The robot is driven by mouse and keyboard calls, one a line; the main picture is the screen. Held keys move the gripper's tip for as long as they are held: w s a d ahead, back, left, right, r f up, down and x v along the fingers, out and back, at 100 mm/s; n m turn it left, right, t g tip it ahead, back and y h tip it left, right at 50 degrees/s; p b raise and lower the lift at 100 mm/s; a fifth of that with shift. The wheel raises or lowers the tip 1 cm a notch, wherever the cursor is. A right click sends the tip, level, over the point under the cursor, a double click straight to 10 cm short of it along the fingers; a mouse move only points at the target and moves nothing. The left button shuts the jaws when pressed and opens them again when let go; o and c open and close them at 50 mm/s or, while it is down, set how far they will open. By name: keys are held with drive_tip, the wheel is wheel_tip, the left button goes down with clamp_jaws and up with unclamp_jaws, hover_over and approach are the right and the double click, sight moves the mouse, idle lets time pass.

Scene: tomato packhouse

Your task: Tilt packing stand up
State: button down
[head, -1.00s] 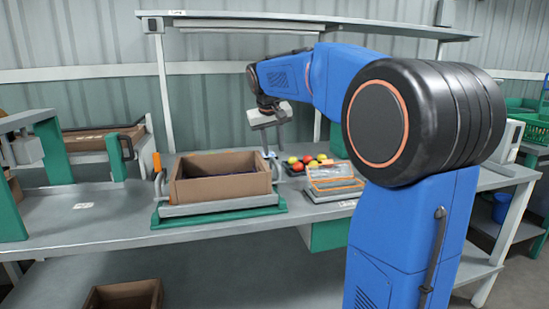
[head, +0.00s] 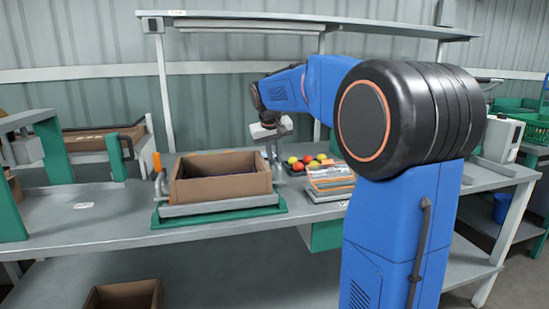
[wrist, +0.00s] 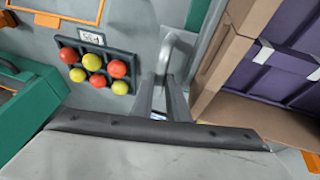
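The packing stand has a green base (head: 222,217) and a grey tilting frame (head: 222,207) that looks flat. A brown open carton (head: 222,186) sits on it; in the wrist view its wall (wrist: 228,62) and purple lining are at the right. A grey bar handle (wrist: 178,42) rises at the stand's side in the wrist view. My gripper (head: 272,153) points down at the stand's right end. In the wrist view my gripper (wrist: 162,100) has its fingers apart, close to the handle's lower part. Whether the handle is between the fingers or touched is unclear.
A dark tray (wrist: 124,88) of red and yellow tomatoes and an orange-framed holder (head: 331,182) lie right of the stand. An orange-tipped post (head: 156,161) stands at its left. A shelf (head: 300,19) spans above. The bench (head: 110,232) is clear in front at left.

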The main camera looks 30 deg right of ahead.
drive_tip(key=shift+s+a+r+t+h, duration=0.15)
drive_tip(key=shift+s+r+t, duration=0.35)
drive_tip(key=shift+r, duration=0.3)
drive_tip(key=shift+s+a+r+t+h, duration=0.1)
drive_tip(key=shift+s+r+t+h, duration=0.1)
drive_tip(key=shift+s+r+t, duration=0.4)
drive_tip(key=shift+s+a+r+t+h, duration=0.15)
drive_tip(key=shift+s+r+t, duration=0.2)
drive_tip(key=shift+r, duration=0.6)
drive_tip(key=shift+w, duration=0.1)
drive_tip(key=c, duration=1.7)
unclamp_jaws()
drive_tip(key=shift+r, duration=0.1)
drive_tip(key=shift+c, duration=0.2)
drive_tip(key=v, duration=1.7)
drive_tip(key=shift+s+a, duration=0.15)
drive_tip(key=shift+s, duration=0.05)
